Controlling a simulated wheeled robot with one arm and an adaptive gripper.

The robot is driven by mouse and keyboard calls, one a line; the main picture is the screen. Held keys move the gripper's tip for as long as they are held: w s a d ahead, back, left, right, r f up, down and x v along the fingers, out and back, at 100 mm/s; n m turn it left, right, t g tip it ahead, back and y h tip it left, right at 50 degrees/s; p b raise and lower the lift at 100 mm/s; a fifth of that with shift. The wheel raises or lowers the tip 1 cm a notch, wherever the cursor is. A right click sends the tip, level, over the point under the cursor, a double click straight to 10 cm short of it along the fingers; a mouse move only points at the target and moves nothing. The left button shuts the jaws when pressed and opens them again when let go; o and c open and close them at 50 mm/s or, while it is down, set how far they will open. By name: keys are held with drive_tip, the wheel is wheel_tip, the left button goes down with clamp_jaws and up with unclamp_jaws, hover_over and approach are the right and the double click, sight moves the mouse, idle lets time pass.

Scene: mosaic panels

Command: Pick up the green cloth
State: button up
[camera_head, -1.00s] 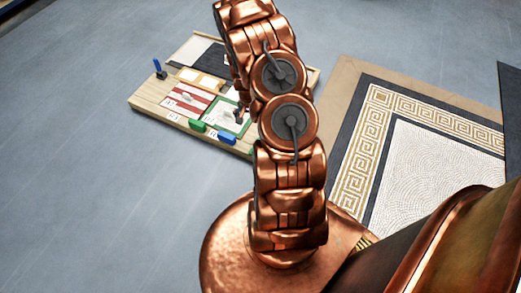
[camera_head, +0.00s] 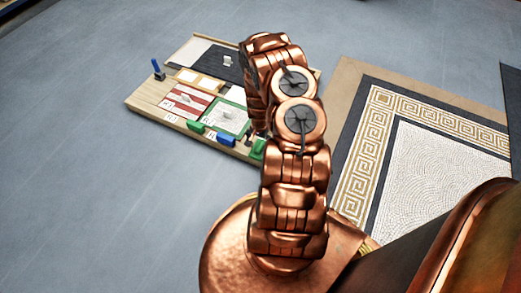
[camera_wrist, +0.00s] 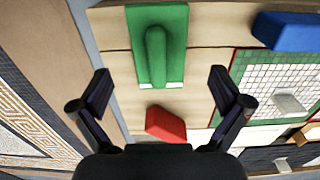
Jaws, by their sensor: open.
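A flat green piece with a raised ridge along its middle (camera_wrist: 174,22) lies on the wooden board, at the top centre of the wrist view. It looks like a stiff pad with a handle more than a loose cloth. In the head view a green piece (camera_head: 258,150) at the board's near right edge, partly hidden by my arm, appears to be the same one. My gripper (camera_wrist: 160,90) is open and empty. Its two dark fingers are spread wide, with the green piece beyond the tips and between their lines. In the head view my arm mostly hides the gripper.
A red block (camera_wrist: 165,123) lies between my fingers' lines. A blue block (camera_wrist: 287,31) and a green-bordered mosaic panel (camera_wrist: 236,75) are to the right. Another green block (camera_head: 195,127) sits on the board's near edge. A large patterned mosaic (camera_head: 440,165) lies right; the floor at left is clear.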

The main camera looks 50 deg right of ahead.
sight(260, 145)
wheel_tip(260, 145, down, 4)
drive_tip(key=shift+s+f+b, duration=0.1)
drive_tip(key=shift+s+b, duration=0.05)
drive_tip(key=shift+b, duration=0.85)
drive_tip(key=c, duration=1.2)
drive_tip(key=shift+r, duration=0.25)
drive_tip(key=shift+r+p, duration=0.35)
drive_tip(key=shift+p, duration=0.05)
drive_tip(key=r+p, duration=0.2)
drive_tip(key=r, duration=0.1)
drive_tip(key=shift+s+r, duration=0.1)
drive_tip(key=shift+s, duration=0.3)
drive_tip(key=s+d+p, duration=0.1)
drive_tip(key=s+p, duration=0.3)
drive_tip(key=s, duration=1.1)
drive_tip(key=shift+d+r+p, duration=0.35)
drive_tip(key=shift+r+p, duration=0.05)
drive_tip(key=shift+r, duration=0.05)
